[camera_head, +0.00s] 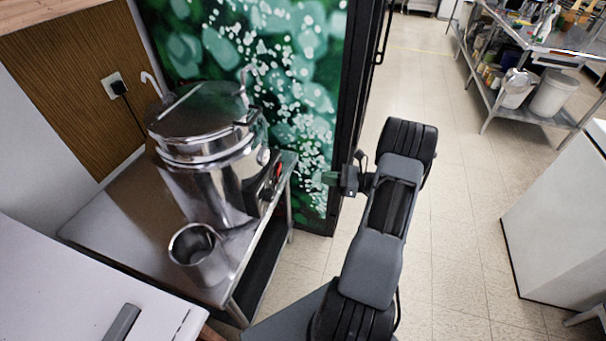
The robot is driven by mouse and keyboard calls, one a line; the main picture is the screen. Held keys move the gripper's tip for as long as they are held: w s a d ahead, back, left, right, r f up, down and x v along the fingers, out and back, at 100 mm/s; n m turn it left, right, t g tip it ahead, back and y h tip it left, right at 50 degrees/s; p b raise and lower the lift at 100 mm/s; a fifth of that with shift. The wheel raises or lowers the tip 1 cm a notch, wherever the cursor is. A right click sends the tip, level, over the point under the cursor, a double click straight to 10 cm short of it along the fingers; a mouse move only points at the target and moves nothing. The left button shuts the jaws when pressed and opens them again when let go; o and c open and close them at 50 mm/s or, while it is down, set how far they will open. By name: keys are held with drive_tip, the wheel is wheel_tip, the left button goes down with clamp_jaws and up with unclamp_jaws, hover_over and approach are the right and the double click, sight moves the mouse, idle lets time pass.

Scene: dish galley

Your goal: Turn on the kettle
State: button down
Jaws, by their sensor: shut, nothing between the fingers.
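The kettle (207,170) is a large shiny steel urn with a lid, standing upright on a steel side table at the left. A dark control panel (271,183) with a small red part is on its right side, seen at a steep angle; I cannot tell the switch's position. My gripper (322,178) is at the end of my arm, to the right of the panel and apart from it, pointing left. Its fingers are small in the picture, shut and empty.
A steel pitcher (199,254) stands in front of the kettle on the steel table (128,213). A white surface (75,290) is at the lower left. A green patterned panel (290,60) stands behind. A wall socket (117,86) holds a plug.

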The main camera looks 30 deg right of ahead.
sight(279, 172)
drive_tip(key=p+x, duration=0.2)
drive_tip(key=x, duration=1.1)
drive_tip(key=shift+w+a, duration=0.1)
drive_tip(key=shift+a, duration=0.15)
